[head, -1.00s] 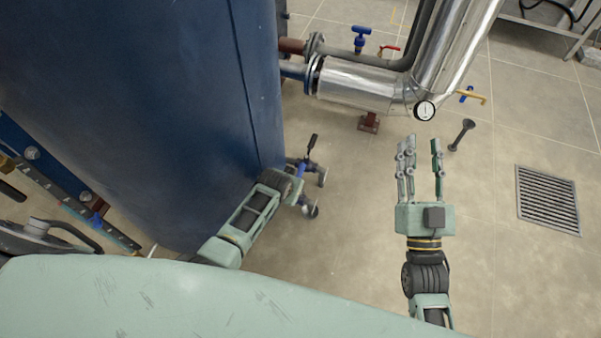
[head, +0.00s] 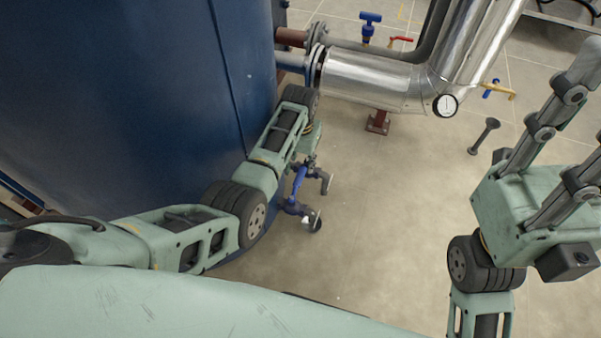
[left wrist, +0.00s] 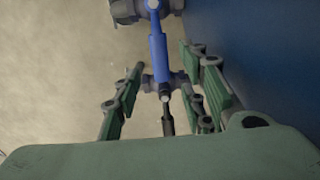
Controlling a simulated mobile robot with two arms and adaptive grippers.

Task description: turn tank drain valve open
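The tank drain valve is a blue valve body (head: 299,181) on grey pipe fittings low beside the blue tank (head: 130,100). It also shows in the left wrist view (left wrist: 158,48), with its black lever handle (left wrist: 167,118) pointing toward the palm. My left gripper (head: 309,145) is above the valve in the head view, its fingers mostly hidden. In the left wrist view my left gripper (left wrist: 164,72) is open, with fingers on both sides of the handle and visible gaps. My right gripper (head: 588,108) is open and empty at the right edge, its fingertips partly cut off.
A silver insulated pipe (head: 375,80) with a gauge (head: 445,105) runs behind the valve. Another blue valve (head: 369,26), a red lever (head: 400,39) and a yellow-handled valve (head: 497,90) are farther back. The middle floor is clear.

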